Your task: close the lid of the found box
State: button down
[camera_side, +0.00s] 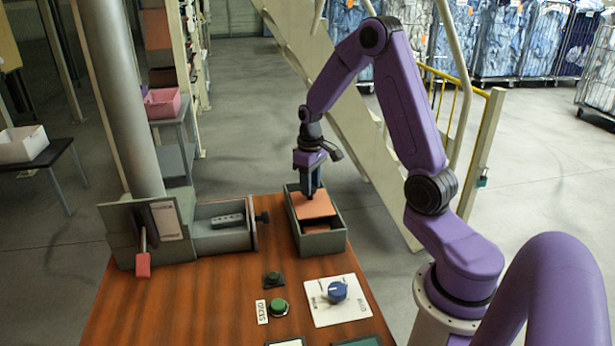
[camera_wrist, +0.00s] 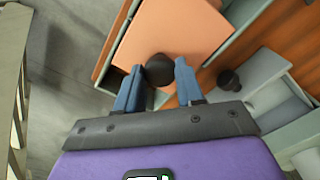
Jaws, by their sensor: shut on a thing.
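The found box is an open-topped grey box (camera_side: 323,243) on the wooden table, below my arm. Its flat salmon lid (camera_side: 313,206) covers the far and middle part of the box, leaving an opening at the near end. The lid also fills the top middle of the wrist view (camera_wrist: 185,30), with a dark round knob (camera_wrist: 159,71) at its edge. My gripper (camera_side: 312,192) is over the lid. In the wrist view its blue fingers (camera_wrist: 158,68) stand on either side of the knob, shut on it. The fingertip contact is hidden in the side view.
A grey drawer unit (camera_side: 222,226) with a dark knob stands left of the box. A lever with a red handle (camera_side: 143,264) is at the far left. A green button (camera_side: 278,307) and a blue dial (camera_side: 337,291) sit nearer the front. Bare table lies at front left.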

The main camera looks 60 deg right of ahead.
aim_at(315, 212)
jog(key=s+a, duration=0.4)
jog(key=shift+s+a, duration=0.25)
jog(key=shift+a, duration=0.05)
jog(key=c, duration=0.7)
grip_release()
jog(key=shift+d+r, duration=0.1)
jog(key=shift+r, duration=0.45)
notch_tip(315, 212, up, 16)
jog(key=shift+r, duration=0.2)
